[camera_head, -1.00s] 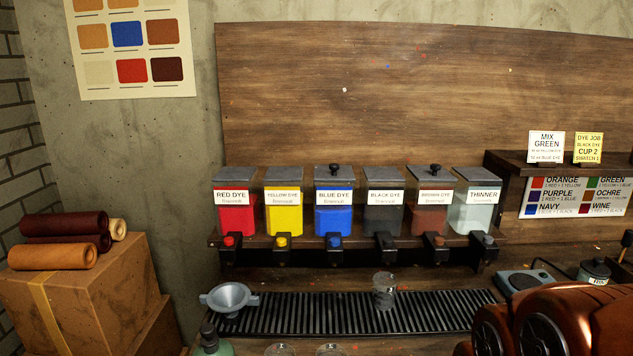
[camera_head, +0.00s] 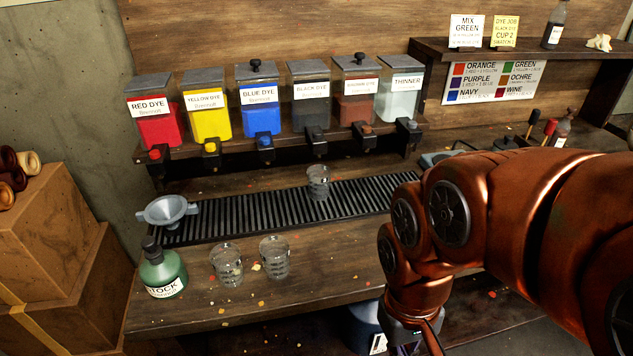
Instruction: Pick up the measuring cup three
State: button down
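Three clear measuring cups show in the head view. One cup (camera_head: 318,182) stands on the black slatted drip grate below the dispensers. A second cup (camera_head: 227,264) and a third cup (camera_head: 274,257) stand side by side on the wooden bench in front of the grate. I cannot read a number on any cup, so I cannot tell which is measuring cup three. My copper arm reaches in from the right. My gripper (camera_head: 415,342) is at the bottom edge, right of and nearer than the cups, apart from them. It is partly cut off, and its fingers are unclear.
A green stock bottle (camera_head: 162,270) stands left of the bench cups. A grey funnel (camera_head: 167,211) sits at the left end of the drip grate (camera_head: 250,208). Dye dispensers (camera_head: 260,105) line the shelf behind. Boxes (camera_head: 50,265) stand at left. My arm hides the bench's right side.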

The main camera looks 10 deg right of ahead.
aim_at(318, 175)
jog(key=z, duration=0.05)
jog(key=k, duration=0.5)
jog(key=u, duration=0.75)
jog(key=i, duration=1.05)
jog(key=z, duration=0.2)
